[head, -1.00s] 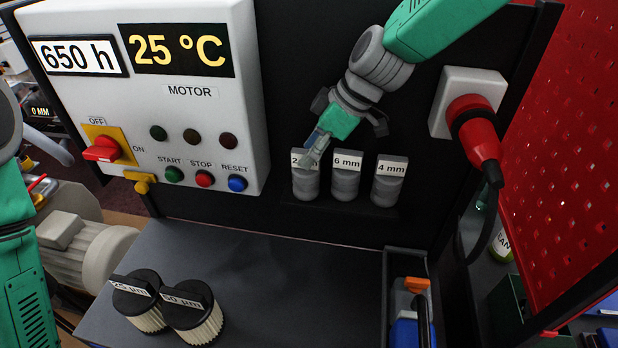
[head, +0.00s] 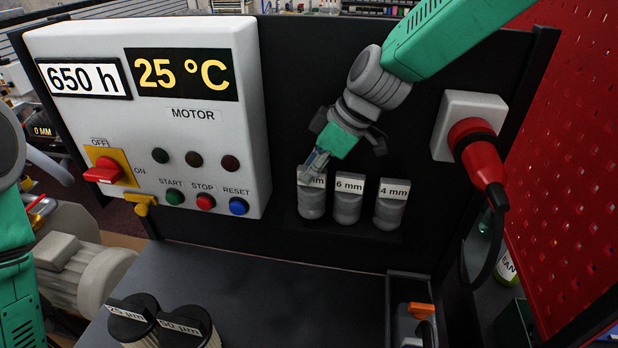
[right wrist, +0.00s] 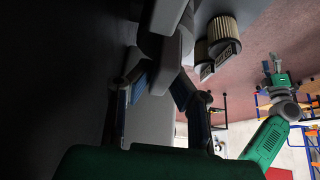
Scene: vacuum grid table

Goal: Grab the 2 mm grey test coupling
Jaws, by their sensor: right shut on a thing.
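The 2 mm grey test coupling (head: 311,203) stands upright at the left end of a row of three on the dark panel. My right gripper (head: 314,172) comes down on it from above and is shut on its labelled top, covering most of the label. In the right wrist view the two fingers (right wrist: 160,80) close on the grey coupling (right wrist: 172,48). My left gripper (right wrist: 272,70) shows small at the right of the right wrist view. It is too small to tell whether its jaws are open. In the head view only my left arm shows, at the left edge.
The 6 mm coupling (head: 348,203) and 4 mm coupling (head: 390,210) stand close to the right. A red plug (head: 478,155) in a white socket is further right. The motor control box (head: 150,120) is at left. Two filters (head: 188,328) stand on the dark table (head: 270,290).

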